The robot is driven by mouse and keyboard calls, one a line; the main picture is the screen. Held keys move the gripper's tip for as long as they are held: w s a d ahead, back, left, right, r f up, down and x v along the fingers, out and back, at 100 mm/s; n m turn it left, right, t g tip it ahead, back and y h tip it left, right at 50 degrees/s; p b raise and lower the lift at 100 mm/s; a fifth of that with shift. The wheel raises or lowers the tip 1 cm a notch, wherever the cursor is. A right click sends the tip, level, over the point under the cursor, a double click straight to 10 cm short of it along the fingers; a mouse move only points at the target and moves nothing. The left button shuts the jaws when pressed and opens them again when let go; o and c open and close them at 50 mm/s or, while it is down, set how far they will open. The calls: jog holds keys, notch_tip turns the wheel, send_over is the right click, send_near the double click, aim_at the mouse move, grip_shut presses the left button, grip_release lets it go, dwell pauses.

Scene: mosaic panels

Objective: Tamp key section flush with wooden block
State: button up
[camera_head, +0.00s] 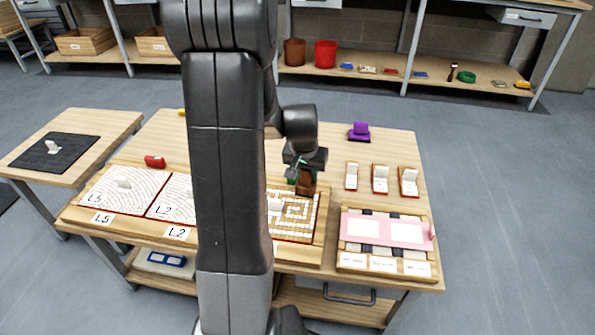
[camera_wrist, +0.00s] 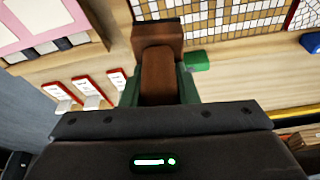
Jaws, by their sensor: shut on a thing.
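My gripper (camera_head: 304,168) is shut on a brown wooden block (camera_head: 306,187), above the far right part of the key-pattern panel (camera_head: 310,229). In the wrist view, the block (camera_wrist: 158,42) sticks out beyond the green fingers of my gripper (camera_wrist: 158,84). The panel (camera_wrist: 236,12) shows tan and white tiles in a square spiral. The block is over or at the panel's edge; I cannot tell whether it touches the tiles. A white piece (camera_head: 274,204) sits on the panel. My arm hides the panel's left part.
Red-edged trays (camera_head: 381,180) stand to the right, with a pink board (camera_head: 365,227) nearer. A purple tool (camera_head: 359,131) stands behind. White-patterned panels (camera_head: 105,197) lie left. Bare wood lies behind the key panel.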

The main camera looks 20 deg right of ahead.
aim_at(306, 187)
jog(key=shift+f+b, duration=2.15)
jog(key=shift+f, duration=0.8)
jog(key=shift+a+f+b, duration=0.1)
jog(key=shift+f+b, duration=0.55)
jog(key=shift+f, duration=0.15)
dwell(0.3)
jog(key=shift+r+p, duration=2.65)
jog(key=shift+r, duration=0.95)
